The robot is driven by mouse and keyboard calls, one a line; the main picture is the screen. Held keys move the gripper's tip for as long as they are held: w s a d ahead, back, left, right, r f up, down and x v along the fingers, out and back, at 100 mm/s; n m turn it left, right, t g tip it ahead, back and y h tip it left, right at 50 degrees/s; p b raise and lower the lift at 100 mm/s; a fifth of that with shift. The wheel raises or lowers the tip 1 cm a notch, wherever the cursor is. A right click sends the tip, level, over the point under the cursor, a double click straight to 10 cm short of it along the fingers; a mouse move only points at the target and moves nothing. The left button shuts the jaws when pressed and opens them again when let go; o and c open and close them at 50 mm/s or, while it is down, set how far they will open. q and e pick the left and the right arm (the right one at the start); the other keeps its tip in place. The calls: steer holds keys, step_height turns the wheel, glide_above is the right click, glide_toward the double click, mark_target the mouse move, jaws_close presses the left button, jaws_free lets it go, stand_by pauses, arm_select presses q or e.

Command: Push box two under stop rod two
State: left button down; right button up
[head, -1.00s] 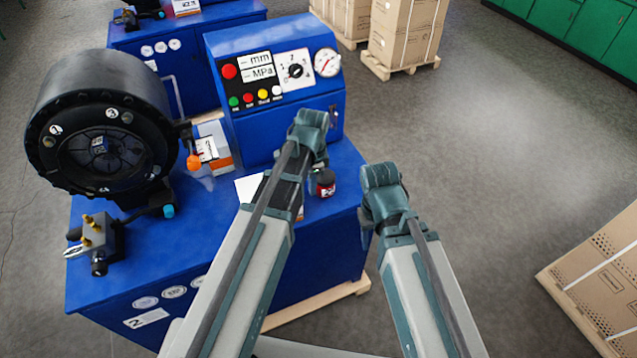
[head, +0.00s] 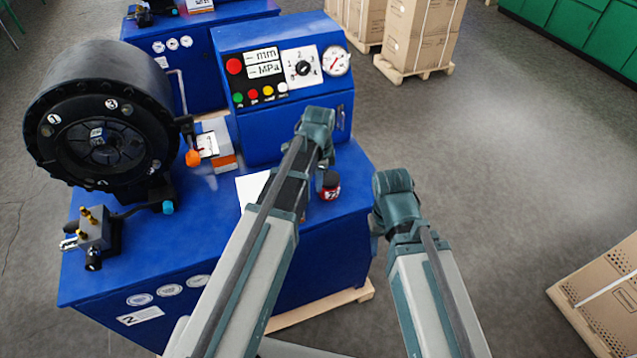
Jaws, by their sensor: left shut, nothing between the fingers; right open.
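The blue bench marked 2 (head: 150,250) carries a black round crimper head (head: 100,120). A thin stop rod with an orange tip (head: 193,158) hangs from a dark bracket at the right of this head. A small grey-white and orange box (head: 224,162) lies just right of the orange tip, partly behind it; I cannot tell whether they touch. My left arm reaches over the bench, its wrist in front of the blue control cabinet, right of the box. My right arm ends beside the bench's right edge. The fingers of both grippers are hidden.
The control cabinet (head: 285,110) stands behind the box. A small dark jar with a red label (head: 330,187) and a white sheet (head: 249,188) lie near my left arm. A valve block (head: 95,230) sits at the front left. Floor to the right is clear up to cartons (head: 605,300).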

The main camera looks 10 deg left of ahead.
arm_select(q)
step_height(320, 180, down, 7)
steer(key=b, duration=0.6)
steer(key=a, duration=0.2)
steer(key=s+r+p, duration=0.1)
steer(key=shift+a, duration=0.4)
steer(key=shift+s+a, duration=0.1)
steer(key=shift+a, duration=0.4)
steer(key=s+a, duration=0.1)
steer(key=a, duration=0.3)
steer(key=s+a, duration=0.2)
steer(key=a, duration=0.3)
steer(key=s+a, duration=0.1)
steer(key=a, duration=0.4)
steer(key=shift+s+a, duration=0.25)
steer(key=shift+s, duration=0.15)
steer(key=shift+d, duration=0.1)
